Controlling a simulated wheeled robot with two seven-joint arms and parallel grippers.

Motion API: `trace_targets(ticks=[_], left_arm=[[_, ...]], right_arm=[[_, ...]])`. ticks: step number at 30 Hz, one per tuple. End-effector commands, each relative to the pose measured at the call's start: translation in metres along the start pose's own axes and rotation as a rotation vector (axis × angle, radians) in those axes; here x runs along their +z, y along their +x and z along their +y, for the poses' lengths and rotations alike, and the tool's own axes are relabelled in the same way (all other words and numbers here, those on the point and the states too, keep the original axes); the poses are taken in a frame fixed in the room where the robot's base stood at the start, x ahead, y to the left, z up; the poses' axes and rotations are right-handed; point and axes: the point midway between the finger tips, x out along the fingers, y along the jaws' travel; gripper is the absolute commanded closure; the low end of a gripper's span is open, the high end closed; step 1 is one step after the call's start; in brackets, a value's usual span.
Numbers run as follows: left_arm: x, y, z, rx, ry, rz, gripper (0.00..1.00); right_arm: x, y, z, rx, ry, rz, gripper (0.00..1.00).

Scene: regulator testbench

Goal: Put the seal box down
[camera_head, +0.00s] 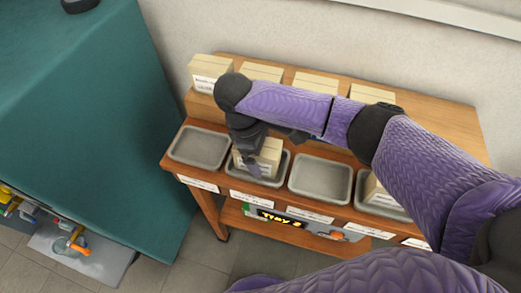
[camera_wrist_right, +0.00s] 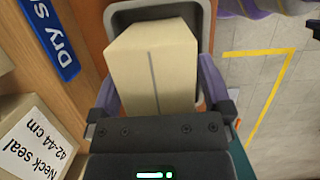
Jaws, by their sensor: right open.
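The seal box (camera_head: 268,152), a pale cardboard box, sits in the second grey tray (camera_head: 285,171) from the left on the wooden bench. My right gripper (camera_head: 272,148) reaches down around it from above. In the right wrist view the box (camera_wrist_right: 150,70) stands between the two spread fingers of my right gripper (camera_wrist_right: 158,88), with the tray rim (camera_wrist_right: 142,9) around it. The jaws are open; whether a finger touches the box I cannot tell. The gripper hides part of the box in the head view. My left gripper is not in view.
Several boxes, such as this one (camera_head: 210,67), line the raised back shelf. The trays to the left (camera_head: 198,164) and right (camera_head: 321,195) are empty. Another box (camera_head: 374,190) is in the rightmost visible tray, partly behind my arm. A teal-covered block (camera_head: 100,120) stands left.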

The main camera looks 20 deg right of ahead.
Motion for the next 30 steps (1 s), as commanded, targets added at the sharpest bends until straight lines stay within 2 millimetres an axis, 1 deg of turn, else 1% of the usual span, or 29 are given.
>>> trace_targets(ticks=[2, 4, 5, 9, 12, 15, 18, 20, 30], left_arm=[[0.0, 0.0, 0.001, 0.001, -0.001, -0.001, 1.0], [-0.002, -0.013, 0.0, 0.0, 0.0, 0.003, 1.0], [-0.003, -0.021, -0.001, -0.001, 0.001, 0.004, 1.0], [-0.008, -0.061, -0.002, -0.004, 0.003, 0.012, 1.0], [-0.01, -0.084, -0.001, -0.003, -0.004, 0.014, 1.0], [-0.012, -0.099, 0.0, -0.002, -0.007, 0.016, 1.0], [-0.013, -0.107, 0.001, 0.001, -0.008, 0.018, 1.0], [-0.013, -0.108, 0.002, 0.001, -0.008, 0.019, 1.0], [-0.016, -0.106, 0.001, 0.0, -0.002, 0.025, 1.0]], right_arm=[[0.001, -0.003, 0.0, 0.001, 0.0, 0.0, 0.0], [0.002, -0.017, 0.0, 0.001, 0.0, 0.001, 0.0], [0.003, -0.025, 0.0, 0.002, 0.0, 0.002, 0.0], [0.004, -0.069, 0.0, 0.001, 0.001, 0.002, 0.0], [0.004, -0.096, 0.0, 0.001, 0.001, 0.002, 0.0], [0.003, -0.114, 0.0, 0.0, 0.0, 0.001, 0.0], [0.002, -0.123, 0.0, -0.001, 0.002, 0.001, 0.0], [0.001, -0.124, 0.0, -0.001, 0.001, 0.001, 0.0], [0.0, -0.122, 0.0, -0.001, 0.001, 0.0, 0.0]])
